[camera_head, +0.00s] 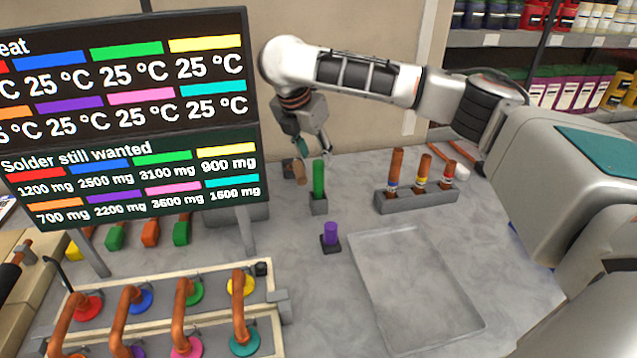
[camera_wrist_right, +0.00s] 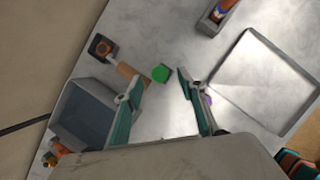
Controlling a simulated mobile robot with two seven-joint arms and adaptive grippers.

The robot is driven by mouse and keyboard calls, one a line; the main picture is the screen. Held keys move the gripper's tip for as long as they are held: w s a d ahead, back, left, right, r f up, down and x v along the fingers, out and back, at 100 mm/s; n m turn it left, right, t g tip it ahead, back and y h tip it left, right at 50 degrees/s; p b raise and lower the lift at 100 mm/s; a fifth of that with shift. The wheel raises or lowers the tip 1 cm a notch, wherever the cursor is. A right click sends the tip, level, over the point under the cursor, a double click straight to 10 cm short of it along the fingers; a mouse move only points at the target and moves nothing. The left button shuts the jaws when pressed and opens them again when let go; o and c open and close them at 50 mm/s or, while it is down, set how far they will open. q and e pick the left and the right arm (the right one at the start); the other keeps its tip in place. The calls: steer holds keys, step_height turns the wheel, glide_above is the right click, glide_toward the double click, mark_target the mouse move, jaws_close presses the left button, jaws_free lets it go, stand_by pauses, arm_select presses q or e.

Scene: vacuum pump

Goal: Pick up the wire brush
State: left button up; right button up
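What looks like the wire brush has a wooden handle (camera_head: 299,173) and a dark square head, at the back of the bench in the head view. In the right wrist view its handle (camera_wrist_right: 129,72) points up-left to a dark head with a copper-coloured middle. My right gripper (camera_head: 314,152) is above and close to it, beside a green stick. My left gripper is not in view.
The green stick (camera_head: 318,180) stands upright in a small holder. A purple stick (camera_head: 330,233) stands nearer. A rack (camera_head: 415,201) of copper tubes is to the right. A grey bin (camera_wrist_right: 88,118) is near the handle.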

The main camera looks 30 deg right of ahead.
mark_target(318, 162)
steer(key=x, duration=0.4)
steer(key=shift+w+d+f, duration=0.1)
steer(key=shift+d+f, duration=0.05)
steer(key=shift+f, duration=0.1)
jaws_close()
steer(key=shift+r, duration=0.2)
